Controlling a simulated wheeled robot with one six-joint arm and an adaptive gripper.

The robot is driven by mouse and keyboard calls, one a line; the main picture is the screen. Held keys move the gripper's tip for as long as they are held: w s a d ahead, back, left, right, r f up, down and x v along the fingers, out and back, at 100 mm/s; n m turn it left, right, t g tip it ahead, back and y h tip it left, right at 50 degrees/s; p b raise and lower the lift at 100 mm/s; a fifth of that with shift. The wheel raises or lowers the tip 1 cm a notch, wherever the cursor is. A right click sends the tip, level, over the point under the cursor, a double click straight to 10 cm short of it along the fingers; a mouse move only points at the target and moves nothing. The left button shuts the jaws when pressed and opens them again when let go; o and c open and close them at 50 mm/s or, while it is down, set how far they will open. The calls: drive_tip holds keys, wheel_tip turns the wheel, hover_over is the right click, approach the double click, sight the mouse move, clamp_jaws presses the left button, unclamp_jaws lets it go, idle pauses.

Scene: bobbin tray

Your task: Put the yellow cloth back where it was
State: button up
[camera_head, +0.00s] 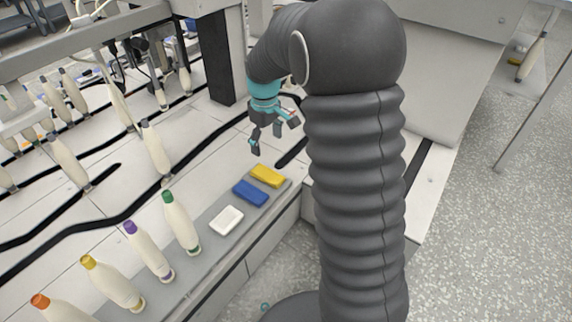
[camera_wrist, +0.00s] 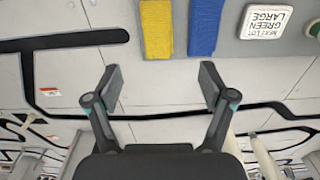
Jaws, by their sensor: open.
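The yellow cloth (camera_head: 267,176) lies flat at the far end of the grey strip in the head view, beside the blue cloth (camera_head: 250,193). In the wrist view the yellow cloth (camera_wrist: 157,30) is at the top, just left of the blue cloth (camera_wrist: 205,28). My gripper (camera_head: 267,140) is open and empty, above the white surface beyond the cloths. In the wrist view its two fingers (camera_wrist: 161,88) are spread, with bare white surface between them. The cloths lie beyond the fingertips, apart from them.
A white block (camera_head: 226,220) lies on the grey strip (camera_head: 196,252); its label (camera_wrist: 265,21) reads "NEXT LOT GREEN LARGE". Bobbins with orange, yellow, purple and green tops (camera_head: 180,222) stand along the strip. A dark post (camera_head: 220,58) rises behind, left of my gripper. Black tracks cross the white surface.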

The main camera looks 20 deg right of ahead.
drive_tip(key=s+r+m+t, duration=0.2)
drive_tip(key=s+r, duration=0.5)
drive_tip(key=s, duration=0.3)
drive_tip(key=s+r+m+t, duration=0.25)
drive_tip(key=s+r, duration=0.35)
drive_tip(key=s, duration=0.5)
drive_tip(key=s+m, duration=0.2)
drive_tip(key=s, duration=0.6)
drive_tip(key=shift+s+f+t, duration=0.15)
drive_tip(key=shift+f+t, duration=0.05)
drive_tip(key=shift+t, duration=0.25)
drive_tip(key=shift+m, duration=0.25)
